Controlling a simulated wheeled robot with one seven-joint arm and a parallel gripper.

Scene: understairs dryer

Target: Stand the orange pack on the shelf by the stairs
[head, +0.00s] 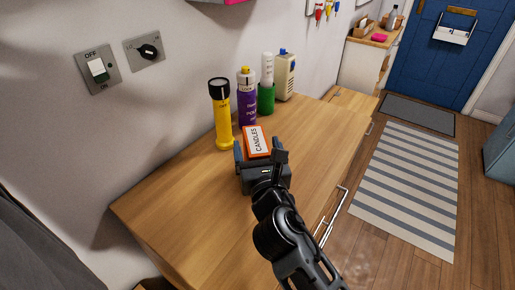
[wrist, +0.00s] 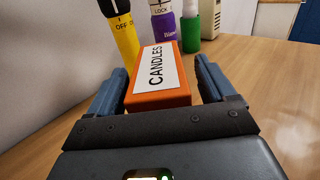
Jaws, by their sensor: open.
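The orange pack (head: 257,141), with a white label reading CANDLES, lies flat on the wooden cabinet top (head: 190,200). My gripper (head: 262,158) is open, low over the top at the near end of the pack. In the wrist view the orange pack (wrist: 158,78) lies between the two blue-grey fingers of my gripper (wrist: 165,88). No shelf by the stairs can be made out for certain in these views.
Close behind the pack stand a yellow torch (head: 221,115), a purple spray can (head: 247,98), a green-and-white bottle (head: 266,85) and a beige device (head: 285,75). The wall runs along the left. The near cabinet top is clear. A striped rug (head: 405,185) lies on the floor at right.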

